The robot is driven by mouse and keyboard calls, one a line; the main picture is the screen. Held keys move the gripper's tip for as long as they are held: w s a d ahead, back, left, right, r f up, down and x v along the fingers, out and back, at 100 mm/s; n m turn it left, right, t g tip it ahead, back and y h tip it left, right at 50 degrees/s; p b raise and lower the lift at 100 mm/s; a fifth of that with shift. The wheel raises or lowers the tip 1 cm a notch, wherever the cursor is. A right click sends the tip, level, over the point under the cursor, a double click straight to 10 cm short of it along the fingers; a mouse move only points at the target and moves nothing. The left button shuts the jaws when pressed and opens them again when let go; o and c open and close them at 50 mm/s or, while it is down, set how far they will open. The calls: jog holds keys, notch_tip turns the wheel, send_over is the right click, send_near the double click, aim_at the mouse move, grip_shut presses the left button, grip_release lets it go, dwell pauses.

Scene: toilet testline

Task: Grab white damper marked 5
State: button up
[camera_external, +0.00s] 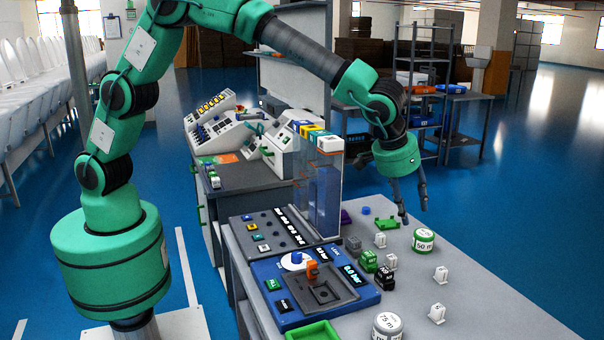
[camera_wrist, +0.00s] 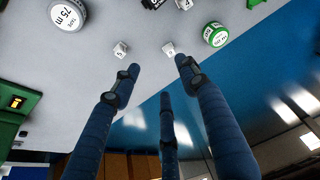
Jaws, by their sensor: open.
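Several small white dampers stand on the grey table. The nearest one (camera_external: 437,313) is at the table's right side, and another (camera_external: 440,274) stands behind it. In the wrist view these two appear as a left damper (camera_wrist: 120,50) and a right damper (camera_wrist: 169,49). Both have small dark marks, too small to read surely, so I cannot tell which is 5. Two more, a middle damper (camera_external: 391,261) and a far damper (camera_external: 380,240), stand farther back. My gripper (camera_external: 414,212) is open, empty and above the table's far right side, its fingers (camera_wrist: 160,75) apart from the dampers.
A green-banded 50 m roll (camera_external: 424,240) stands near the dampers, and a white 75 m roll (camera_external: 388,325) is at the front. Black and green blocks (camera_external: 384,278) stand left of the dampers. A blue test panel (camera_external: 310,290) and a clear tank (camera_external: 322,185) occupy the table's left.

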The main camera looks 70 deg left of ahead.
jog(key=d+f, duration=1.1)
jog(key=d, duration=0.1)
jog(key=shift+s+f+b, duration=0.15)
jog(key=shift+s+b, duration=0.15)
jog(key=shift+s, duration=0.05)
jog(key=shift+f, duration=0.1)
jog(key=b, duration=0.2)
send_over(439, 307)
jog(key=s, duration=0.3)
notch_tip(439, 307, down, 8)
jog(key=shift+w+d, duration=0.15)
jog(key=shift+w, duration=0.05)
jog(key=shift+b+x, duration=0.5)
jog(key=shift+x, duration=2)
jog(key=c, duration=1.1)
